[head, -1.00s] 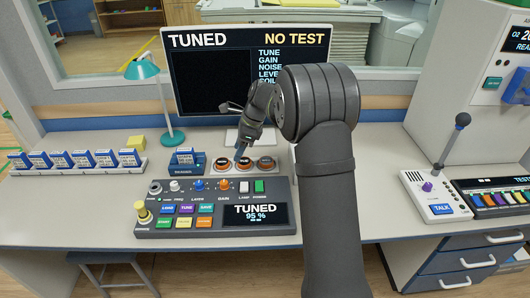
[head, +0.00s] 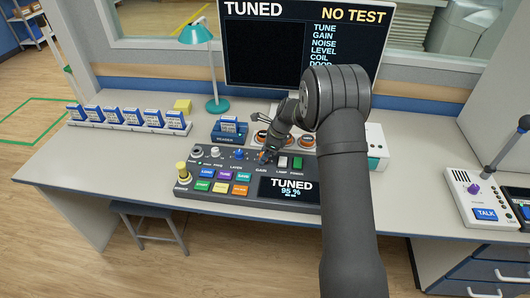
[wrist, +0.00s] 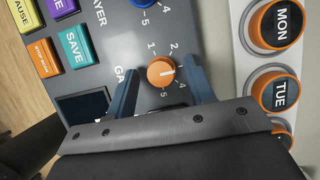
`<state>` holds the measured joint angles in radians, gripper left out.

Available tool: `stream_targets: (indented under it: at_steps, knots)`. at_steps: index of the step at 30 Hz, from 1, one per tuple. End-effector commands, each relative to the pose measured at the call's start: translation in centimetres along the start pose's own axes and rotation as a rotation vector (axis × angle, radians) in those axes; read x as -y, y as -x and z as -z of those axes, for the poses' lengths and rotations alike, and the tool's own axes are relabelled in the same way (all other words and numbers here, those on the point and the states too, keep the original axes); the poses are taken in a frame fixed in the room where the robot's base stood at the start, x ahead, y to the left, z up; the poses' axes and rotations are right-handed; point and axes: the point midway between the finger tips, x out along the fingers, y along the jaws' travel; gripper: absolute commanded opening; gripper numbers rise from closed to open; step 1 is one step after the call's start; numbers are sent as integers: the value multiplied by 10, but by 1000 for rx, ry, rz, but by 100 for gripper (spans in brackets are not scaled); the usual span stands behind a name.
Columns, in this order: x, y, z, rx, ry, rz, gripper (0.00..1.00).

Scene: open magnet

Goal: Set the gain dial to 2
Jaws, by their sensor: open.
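The gain dial (wrist: 160,73) is a round orange knob on the grey console (wrist: 140,25). In the wrist view its white mark points right, between the printed 2 and 4; the finger on that side covers where a 3 would sit. The numbers 1, 2, 4 and 5 show around it. My gripper (wrist: 164,76) is open, with one blue finger on each side of the dial and a gap to it on both sides. In the head view my gripper (head: 268,152) is over the console's gain area and mostly hides the dial.
A blue layer dial (wrist: 150,3) sits close beside the gain dial. Orange-ringed day buttons, MON (wrist: 276,24) and TUE (wrist: 276,92), stand behind the console. Coloured buttons such as SAVE (wrist: 74,48) lie on the other side. The monitor (head: 305,45) stands behind and reads TUNED, NO TEST.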

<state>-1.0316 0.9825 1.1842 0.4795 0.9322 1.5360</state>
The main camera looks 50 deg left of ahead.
Motion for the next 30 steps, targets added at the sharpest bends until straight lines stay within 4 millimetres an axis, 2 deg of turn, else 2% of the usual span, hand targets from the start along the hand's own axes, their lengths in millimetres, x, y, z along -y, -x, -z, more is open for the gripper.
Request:
stream_targets:
  at_steps: [5,12,22,30]
  knots:
    - [0,0,0,0,0,0,49]
    - [0,0,0,0,0,0,4]
    - [0,0,0,0,37,-17,4]
    - [2,0,0,1,188,-79,4]
